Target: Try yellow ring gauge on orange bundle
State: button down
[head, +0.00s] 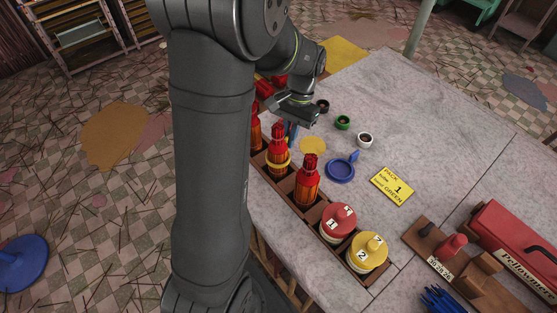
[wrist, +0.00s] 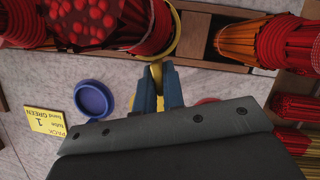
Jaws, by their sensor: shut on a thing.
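The yellow ring gauge (head: 289,163) sits around the middle incense bundle (head: 277,141), which stands upright in the wooden rack. In the wrist view the yellow ring (wrist: 176,32) curves around the side of that bundle (wrist: 150,30). My gripper (wrist: 158,88) has its blue fingers shut on the ring's yellow tab, beside the bundle. The bundles look red and orange, so I cannot tell for sure that the ringed one is the orange bundle.
Another bundle (head: 308,182) stands close in front. Red and yellow jars (head: 338,219) fill the rack's near end. A blue ring gauge (head: 341,170) and yellow card (head: 393,186) lie on the table (head: 430,130). A red toolbox (head: 515,245) is at right.

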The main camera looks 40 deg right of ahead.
notch_tip(320, 180, up, 16)
dwell(2.1)
